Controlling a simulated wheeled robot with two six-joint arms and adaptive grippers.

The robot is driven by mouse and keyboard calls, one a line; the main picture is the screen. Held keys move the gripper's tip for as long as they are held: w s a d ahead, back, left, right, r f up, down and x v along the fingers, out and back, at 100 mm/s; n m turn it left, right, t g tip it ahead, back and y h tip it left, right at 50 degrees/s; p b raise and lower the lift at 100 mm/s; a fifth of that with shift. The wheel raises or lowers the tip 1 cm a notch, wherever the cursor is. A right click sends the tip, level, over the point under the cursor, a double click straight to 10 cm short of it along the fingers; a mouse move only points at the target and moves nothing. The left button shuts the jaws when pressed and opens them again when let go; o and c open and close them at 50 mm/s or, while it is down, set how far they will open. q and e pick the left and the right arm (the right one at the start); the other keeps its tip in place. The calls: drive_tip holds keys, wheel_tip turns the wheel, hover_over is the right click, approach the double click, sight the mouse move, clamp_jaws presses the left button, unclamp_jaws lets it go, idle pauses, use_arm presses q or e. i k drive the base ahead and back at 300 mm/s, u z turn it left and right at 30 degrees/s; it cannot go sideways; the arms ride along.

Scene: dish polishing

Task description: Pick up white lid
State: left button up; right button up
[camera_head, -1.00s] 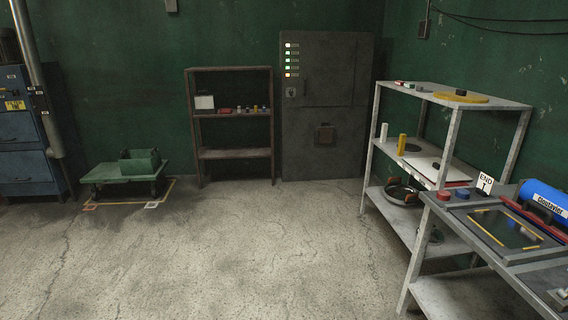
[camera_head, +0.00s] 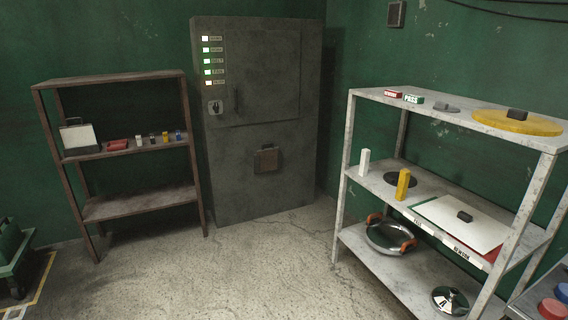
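A flat white square plate with a dark knob, which looks like the white lid (camera_head: 450,220), lies on the middle tier of the grey metal shelf (camera_head: 357,184) at the right. Something red shows under its right edge. A yellow round lid (camera_head: 490,119) with a dark knob lies on the top tier. A shiny round lid (camera_head: 450,300) marked A is on the bottom tier, beside a metal pot (camera_head: 390,238) with orange handles. Neither of my grippers is in view.
A white block (camera_head: 364,162), a yellow block (camera_head: 403,184) and a dark disc share the middle tier. A grey cabinet (camera_head: 265,170) and a brown rack (camera_head: 140,205) stand behind. A table corner (camera_head: 530,305) is at lower right. The floor (camera_head: 240,275) ahead is clear.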

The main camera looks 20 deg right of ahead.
sight(481, 232)
drive_tip(key=z, duration=0.25)
drive_tip(key=i, duration=1.7)
drive_tip(key=z, duration=1.1)
drive_tip(key=i, duration=1.25)
drive_tip(key=z, duration=1.35)
drive_tip(key=i, duration=1.25)
drive_tip(key=z, duration=0.45)
